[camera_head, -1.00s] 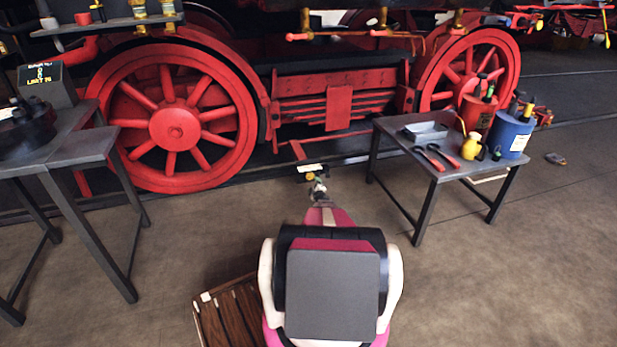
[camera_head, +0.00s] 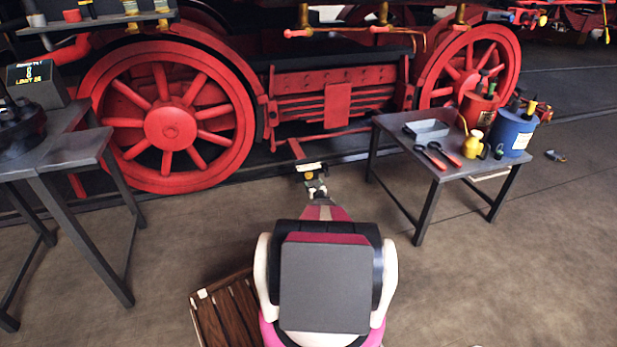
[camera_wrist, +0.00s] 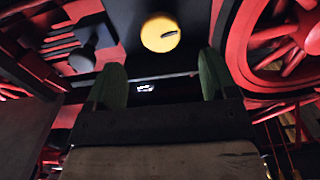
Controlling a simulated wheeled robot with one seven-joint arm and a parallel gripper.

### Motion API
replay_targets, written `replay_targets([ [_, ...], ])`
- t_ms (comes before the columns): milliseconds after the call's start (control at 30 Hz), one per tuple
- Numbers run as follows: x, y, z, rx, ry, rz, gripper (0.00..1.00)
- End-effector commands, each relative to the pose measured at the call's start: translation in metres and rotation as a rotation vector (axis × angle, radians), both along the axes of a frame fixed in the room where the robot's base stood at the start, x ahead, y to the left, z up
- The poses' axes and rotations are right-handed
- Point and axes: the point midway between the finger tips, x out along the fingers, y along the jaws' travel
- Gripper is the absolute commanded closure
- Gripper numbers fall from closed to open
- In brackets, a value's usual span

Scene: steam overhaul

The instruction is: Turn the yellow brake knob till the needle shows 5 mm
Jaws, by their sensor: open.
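A round yellow disc (camera_wrist: 160,33) with a short dark mark on its right half shows at the top of the wrist view, on a dark panel. It looks like the yellow brake knob. My gripper (camera_wrist: 163,75) is open, one green finger on each side, with nothing held between them. The disc lies beyond the fingertips, roughly between them in the picture and apart from them. A small white marked patch (camera_wrist: 146,87) shows between the fingers. I cannot read it or make out a millimetre scale.
A red spoked wheel (camera_head: 172,125) stands at the left and another (camera_head: 470,70) at the right. A table (camera_head: 440,172) at the right bears a tray, pliers and cans. A grey table (camera_head: 62,150) with a small display (camera_head: 35,78) stands at the left. A wooden slatted platform (camera_head: 228,312) lies near me.

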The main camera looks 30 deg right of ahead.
Motion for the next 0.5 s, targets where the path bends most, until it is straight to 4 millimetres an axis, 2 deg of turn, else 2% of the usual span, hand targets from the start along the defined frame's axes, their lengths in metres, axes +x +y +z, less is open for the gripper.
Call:
replay_targets([
  [300,0.057,-0.014,-0.002,-0.002,-0.001,0.001,0.21],
  [500,0.081,-0.02,0.0,-0.002,-0.001,0.001,0.21],
])
